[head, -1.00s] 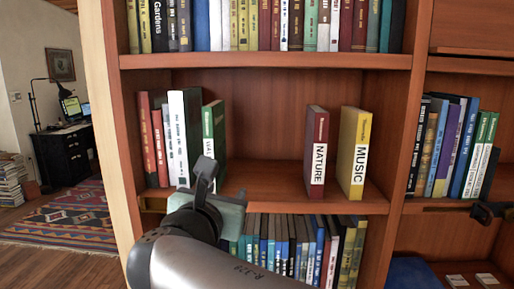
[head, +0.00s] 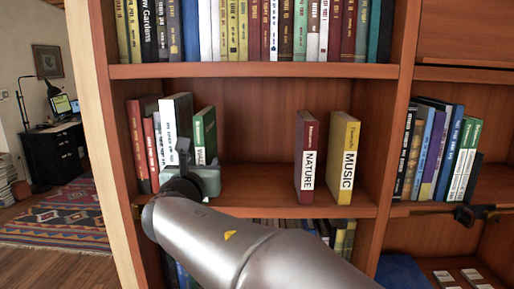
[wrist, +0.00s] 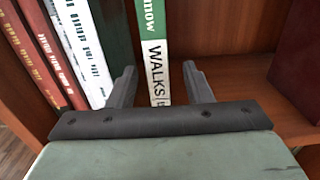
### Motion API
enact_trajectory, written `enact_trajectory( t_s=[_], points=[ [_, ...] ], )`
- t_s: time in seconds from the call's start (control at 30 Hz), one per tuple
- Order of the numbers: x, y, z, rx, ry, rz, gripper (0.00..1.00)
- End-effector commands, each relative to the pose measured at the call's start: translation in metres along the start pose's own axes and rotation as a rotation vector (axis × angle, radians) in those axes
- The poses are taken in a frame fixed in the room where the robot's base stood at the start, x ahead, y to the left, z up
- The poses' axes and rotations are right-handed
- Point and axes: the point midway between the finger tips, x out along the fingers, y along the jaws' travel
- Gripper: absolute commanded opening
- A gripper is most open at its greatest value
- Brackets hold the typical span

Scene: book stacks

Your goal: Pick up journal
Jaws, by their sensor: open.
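A green book with WALKS on its white spine label (head: 204,130) stands upright on the middle shelf, right of a tall white book (head: 176,122). No spine I can read says journal. My gripper (head: 190,160) is at the front of this shelf, before the green book, and hides its lower part. In the wrist view my open gripper (wrist: 159,68) has one finger on each side of the green spine (wrist: 153,40), with gaps showing beside it. I cannot tell how deep the fingertips reach.
Red books (head: 139,145) stand left of the white one. A dark red NATURE book (head: 308,150) and a yellow MUSIC book (head: 343,150) stand to the right, with bare shelf before them. Full book rows fill the shelf above. The shelf board (head: 270,205) runs below my gripper.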

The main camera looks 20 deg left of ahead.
Motion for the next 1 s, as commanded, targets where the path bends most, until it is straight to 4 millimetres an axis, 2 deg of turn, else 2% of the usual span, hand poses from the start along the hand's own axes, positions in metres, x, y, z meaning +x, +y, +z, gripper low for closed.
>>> enact_trajectory(
  t_s=[0.17, 0.3, 0.57, 0.6, 0.7, 0.77, 1.0],
  points=[
    [0.028, 0.002, 0.009, -0.002, 0.0, -0.002, 0.45],
    [0.044, 0.001, 0.006, -0.002, 0.0, -0.002, 0.45],
    [0.047, 0.001, 0.004, 0.0, 0.0, -0.001, 0.45],
    [0.047, 0.001, 0.004, 0.0, 0.0, -0.001, 0.43],
    [0.047, 0.001, 0.004, 0.0, 0.0, -0.001, 0.15],
    [0.047, 0.001, 0.004, 0.0, 0.0, -0.001, 0.0],
    [0.047, 0.001, 0.006, 0.001, -0.002, -0.002, 0.0]
  ],
)
